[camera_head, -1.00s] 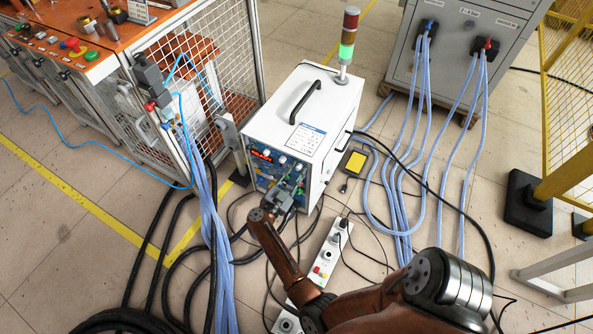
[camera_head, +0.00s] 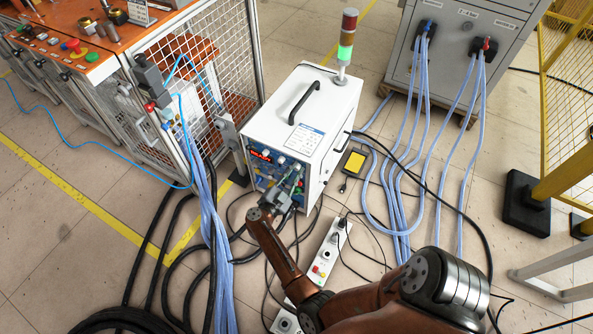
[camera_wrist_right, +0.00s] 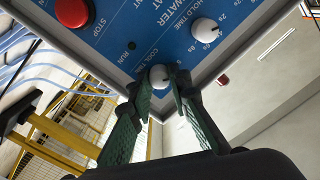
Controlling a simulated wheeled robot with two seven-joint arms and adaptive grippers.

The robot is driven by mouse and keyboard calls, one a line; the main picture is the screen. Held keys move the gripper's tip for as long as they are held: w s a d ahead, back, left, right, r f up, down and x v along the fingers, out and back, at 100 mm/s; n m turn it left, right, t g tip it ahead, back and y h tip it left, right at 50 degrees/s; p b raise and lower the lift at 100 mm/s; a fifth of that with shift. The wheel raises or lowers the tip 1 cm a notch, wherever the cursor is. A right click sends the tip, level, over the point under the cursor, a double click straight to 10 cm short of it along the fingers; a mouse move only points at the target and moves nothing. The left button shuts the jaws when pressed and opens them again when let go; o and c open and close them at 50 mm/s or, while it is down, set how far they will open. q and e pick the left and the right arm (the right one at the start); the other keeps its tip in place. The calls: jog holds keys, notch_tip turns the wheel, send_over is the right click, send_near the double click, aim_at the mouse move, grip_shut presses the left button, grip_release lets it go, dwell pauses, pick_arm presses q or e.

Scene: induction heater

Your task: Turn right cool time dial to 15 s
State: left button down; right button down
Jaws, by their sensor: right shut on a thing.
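The white induction heater (camera_head: 318,105) stands on the floor, with its blue control panel (camera_head: 262,170) facing the front left. In the right wrist view, the white cool time dial (camera_wrist_right: 159,77) sits near the panel's corner, labelled "COOL TIME". My right gripper (camera_head: 294,182) is at the panel's lower right. Its green fingers (camera_wrist_right: 160,82) are shut on the dial, one on each side. The fingers cover part of the scale, so I cannot read the dial's setting. My left gripper is not in view.
The hold time dial (camera_wrist_right: 205,30) and the red stop button (camera_wrist_right: 73,12) are on the same panel. A power strip (camera_head: 330,250) and black cables lie on the floor by my right arm. A fenced workbench (camera_head: 95,70) stands to the left.

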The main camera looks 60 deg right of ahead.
jog(key=shift+m, duration=0.5)
jog(key=m, duration=0.2)
jog(key=shift+m+p, duration=0.3)
jog(key=shift+m, duration=0.1)
jog(key=m, duration=0.3)
jog(key=shift+f+m, duration=0.1)
jog(key=shift+m, duration=0.2)
jog(key=m, duration=0.3)
jog(key=shift+m, duration=0.3)
jog(key=shift+f+m, duration=0.1)
jog(key=shift+m, duration=0.7)
jog(key=shift+m+b, duration=0.45)
jog(key=shift+m, duration=0.55)
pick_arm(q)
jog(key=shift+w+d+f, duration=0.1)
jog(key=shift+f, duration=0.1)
pick_arm(e)
jog(key=shift+m, duration=0.6)
